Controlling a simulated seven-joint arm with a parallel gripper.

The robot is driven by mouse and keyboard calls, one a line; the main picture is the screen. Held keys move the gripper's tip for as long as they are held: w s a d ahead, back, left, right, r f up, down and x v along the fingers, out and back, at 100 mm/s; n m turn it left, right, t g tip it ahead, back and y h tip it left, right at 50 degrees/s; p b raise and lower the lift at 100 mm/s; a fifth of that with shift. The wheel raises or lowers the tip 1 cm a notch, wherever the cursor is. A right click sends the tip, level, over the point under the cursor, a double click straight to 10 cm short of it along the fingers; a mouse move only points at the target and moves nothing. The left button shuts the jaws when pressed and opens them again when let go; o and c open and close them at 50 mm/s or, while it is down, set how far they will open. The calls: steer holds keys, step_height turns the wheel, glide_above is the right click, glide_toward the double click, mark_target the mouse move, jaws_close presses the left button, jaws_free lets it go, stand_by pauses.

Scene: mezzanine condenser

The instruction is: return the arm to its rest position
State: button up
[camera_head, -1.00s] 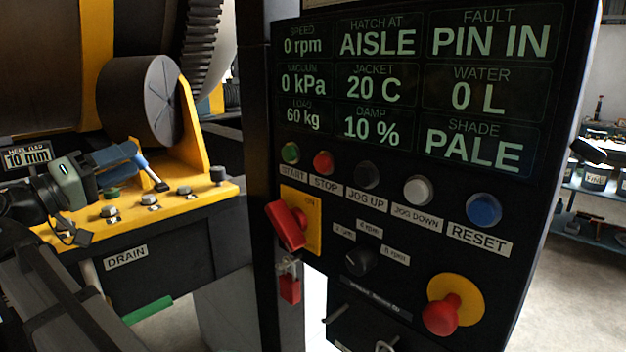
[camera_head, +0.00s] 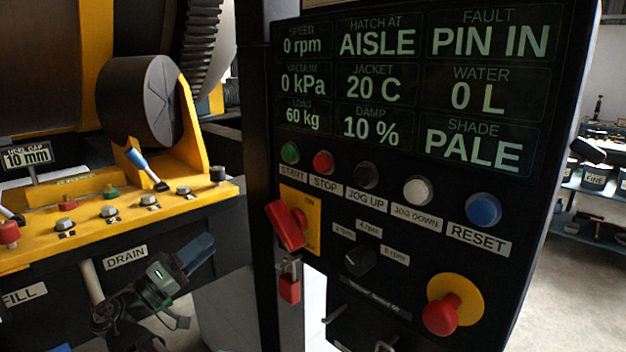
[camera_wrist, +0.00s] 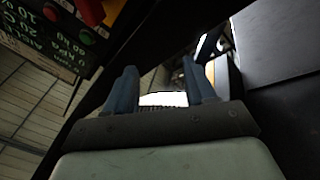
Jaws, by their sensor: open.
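The yellow ledge (camera_head: 85,224) carries several knobs and a blue-handled lever (camera_head: 146,168). A red rotary switch (camera_head: 287,226) and a red padlock (camera_head: 289,288) stick out from the panel's left side. A red emergency button (camera_head: 441,315) juts out lower right. Shelves stand far right.

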steer(key=d+f+n+g+y, duration=0.1)
steer(key=d+f+g, duration=0.2)
steer(key=d+f, duration=1.05)
steer(key=s+d+f+n+g, duration=0.1)
steer(key=d+f+g, duration=0.3)
steer(key=d+f, duration=1)
steer(key=d+f+n+g+y, duration=0.1)
steer(key=d+f+g, duration=0.2)
steer(key=d+f, duration=1.05)
steer(key=s+d+f+m+g+y, duration=0.15)
steer(key=s+f+g, duration=0.25)
steer(key=s+f, duration=0.5)
steer(key=s+d+f+g+y, duration=0.1)
steer(key=s+f+g+y, duration=0.3)
steer(key=f, duration=0.8)
steer(key=s+a+f+m+g+y, duration=0.1)
steer(key=s+f+y, duration=0.3)
steer(key=s, duration=0.5)
steer(key=s+a+f+m+g+y, duration=0.2)
steer(key=s+f+g+y, duration=0.1)
steer(key=s+f, duration=0.4)
steer(key=s+y, duration=0.1)
steer(key=s, duration=0.1)
steer(key=shift+s+a+f, duration=0.2)
steer(key=shift+s+f, duration=0.1)
steer(key=shift+s, duration=0.05)
